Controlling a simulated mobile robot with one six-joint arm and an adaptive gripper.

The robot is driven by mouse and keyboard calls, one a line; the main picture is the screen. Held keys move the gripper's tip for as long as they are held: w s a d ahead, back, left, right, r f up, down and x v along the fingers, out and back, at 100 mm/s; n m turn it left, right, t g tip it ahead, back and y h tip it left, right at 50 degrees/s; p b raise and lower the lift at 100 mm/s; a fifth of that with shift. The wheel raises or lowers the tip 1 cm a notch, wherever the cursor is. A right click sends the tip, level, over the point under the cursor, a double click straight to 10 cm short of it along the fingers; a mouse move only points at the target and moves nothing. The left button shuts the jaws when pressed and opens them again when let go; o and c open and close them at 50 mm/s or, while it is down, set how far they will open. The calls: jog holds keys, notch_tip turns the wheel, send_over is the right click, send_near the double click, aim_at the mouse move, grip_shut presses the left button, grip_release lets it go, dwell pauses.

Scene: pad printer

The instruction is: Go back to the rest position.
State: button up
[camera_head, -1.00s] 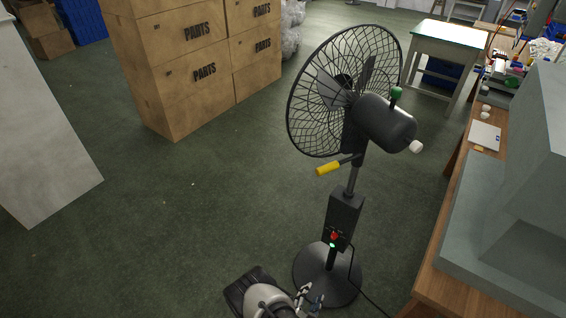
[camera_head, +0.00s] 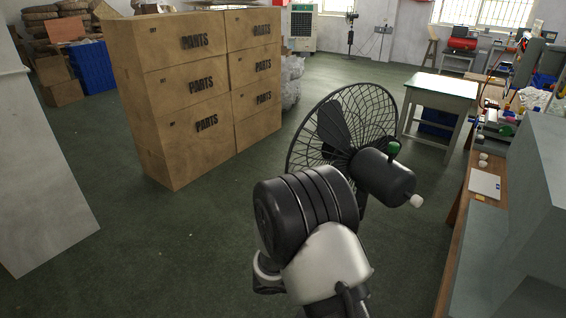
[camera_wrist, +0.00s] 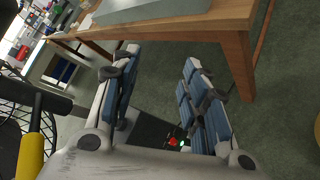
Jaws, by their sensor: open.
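My gripper (camera_wrist: 160,60) shows in the wrist view with its two blue-padded fingers spread apart and nothing between the pads. A black pedestal fan (camera_head: 384,178) with a green knob stands just behind my arm in the head view. My arm hides its pole, base and part of its cage there. I cannot tell the exact gap.
A wooden workbench (camera_head: 458,215) with a grey machine (camera_head: 540,185) runs along the right. Stacked PARTS boxes (camera_head: 200,90) stand at the left rear. A pale table (camera_head: 440,88) stands behind the fan. Green floor (camera_head: 190,240) is open at the left.

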jog(key=s+d+r+m+g+y, duration=0.25)
jog(key=s+r+m+y, duration=0.4)
jog(key=s+r, duration=0.75)
jog(key=s+a+r+m+t+y, duration=0.3)
jog(key=s+a+r+t+y, duration=0.1)
jog(key=s+a+r+y, duration=0.2)
jog(key=shift+s+a+r+m, duration=0.35)
jog(key=shift+s+a+r, duration=0.45)
jog(key=shift+s, duration=0.5)
jog(key=shift+y, duration=0.25)
